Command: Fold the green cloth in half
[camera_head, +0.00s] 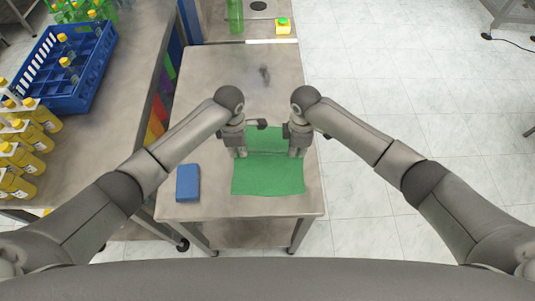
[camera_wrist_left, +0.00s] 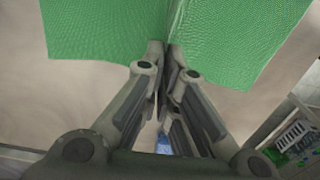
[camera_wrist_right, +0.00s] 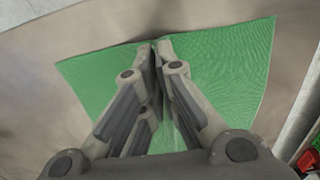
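The green cloth (camera_head: 268,180) lies on the metal table in front of me, with a raised crease running across it between my grippers. My left gripper (camera_head: 240,155) is at the cloth's left side and my right gripper (camera_head: 296,155) at its right side, both pointing down. In the left wrist view the fingertips (camera_wrist_left: 165,48) are together, with the cloth (camera_wrist_left: 105,40) pinched up into a ridge at them. In the right wrist view the fingertips (camera_wrist_right: 158,45) are also together, at an edge of the cloth (camera_wrist_right: 225,60). The fingers hide part of the cloth.
A blue block (camera_head: 188,183) lies left of the cloth on the table (camera_head: 210,75). A yellow-and-green button box (camera_head: 283,26) and a green bottle (camera_head: 235,16) stand at the back. A side table at left holds a blue crate (camera_head: 42,88) and yellow bottles (camera_head: 40,115). The table behind the cloth is clear.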

